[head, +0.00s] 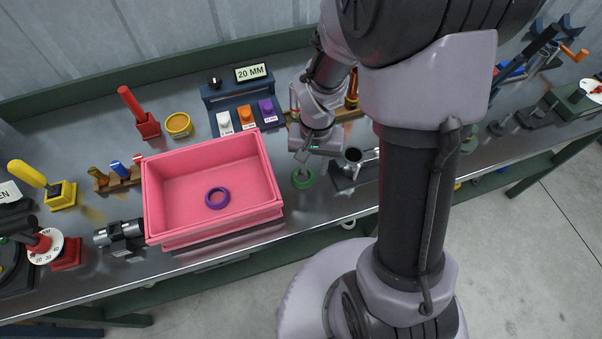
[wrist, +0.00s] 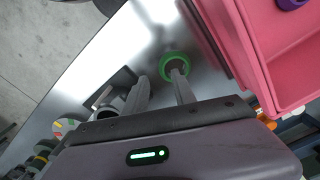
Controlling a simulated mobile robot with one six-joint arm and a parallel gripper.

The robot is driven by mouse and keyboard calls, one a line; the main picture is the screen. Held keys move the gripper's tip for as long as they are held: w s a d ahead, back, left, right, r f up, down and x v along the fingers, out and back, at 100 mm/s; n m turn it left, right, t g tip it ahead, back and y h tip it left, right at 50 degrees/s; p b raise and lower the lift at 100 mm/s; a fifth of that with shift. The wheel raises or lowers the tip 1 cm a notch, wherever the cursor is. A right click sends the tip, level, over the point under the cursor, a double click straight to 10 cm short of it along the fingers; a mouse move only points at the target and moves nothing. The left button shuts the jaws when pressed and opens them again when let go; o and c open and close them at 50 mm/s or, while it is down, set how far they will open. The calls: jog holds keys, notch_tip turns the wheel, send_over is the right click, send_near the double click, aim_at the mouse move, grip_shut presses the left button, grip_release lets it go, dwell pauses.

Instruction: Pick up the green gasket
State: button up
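The green gasket (head: 302,184) is a ring lying on the metal bench, just right of the pink crate. It also shows in the wrist view (wrist: 166,60). My gripper (head: 304,161) is above and just behind it, pointing down. In the wrist view my gripper (wrist: 160,77) is open, with nothing between its fingers. The tip of the right-hand finger overlaps the ring's opening and hides part of its near rim. The other finger is apart from the ring, to its left. I cannot tell whether any finger touches the gasket or how high the tips are.
The pink crate (head: 160,222) stands close left of the gasket, with a purple ring (head: 217,198) inside. A grey metal fitting with a pipe end (head: 352,160) is close on the right. A dark stand with a 20 MM display (head: 236,85) is behind. Bare bench lies in front.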

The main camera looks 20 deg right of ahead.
aim_at(312, 176)
jog(key=f, duration=0.2)
jog(key=f+b, duration=0.2)
jog(key=f, duration=0.1)
jog(key=shift+w+f, duration=0.3)
jog(key=shift+w, duration=0.1)
jog(key=shift+r, duration=0.15)
grip_shut()
